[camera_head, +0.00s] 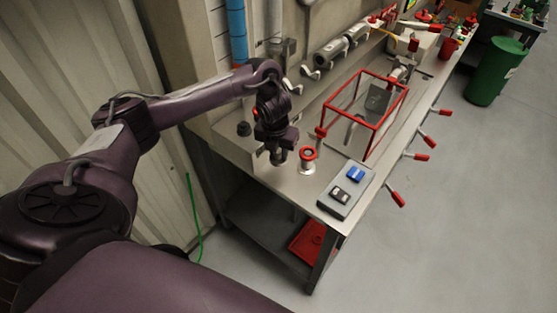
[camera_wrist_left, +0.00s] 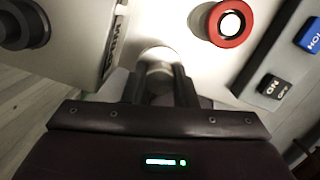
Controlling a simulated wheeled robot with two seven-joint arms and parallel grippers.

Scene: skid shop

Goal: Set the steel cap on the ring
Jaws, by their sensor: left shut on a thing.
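My left gripper (camera_head: 278,158) hangs over the near end of the steel bench, just left of the ring. In the left wrist view its two dark fingers (camera_wrist_left: 160,88) are shut on the round steel cap (camera_wrist_left: 157,68). The cap is partly hidden between the fingers and hard to make out in the head view. The red ring (camera_head: 308,153) tops a short steel post on the bench. It also shows in the left wrist view (camera_wrist_left: 231,23), up and right of the cap, with a bright centre. The cap is apart from the ring. My right gripper is out of view.
A grey switch box (camera_head: 345,190) with blue and black switches lies right of the ring. A red-edged clear guard (camera_head: 364,112) stands behind it. A dark knob (camera_head: 243,128) is left of my gripper. Red-handled levers (camera_head: 397,197) stick out from the bench's front edge.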

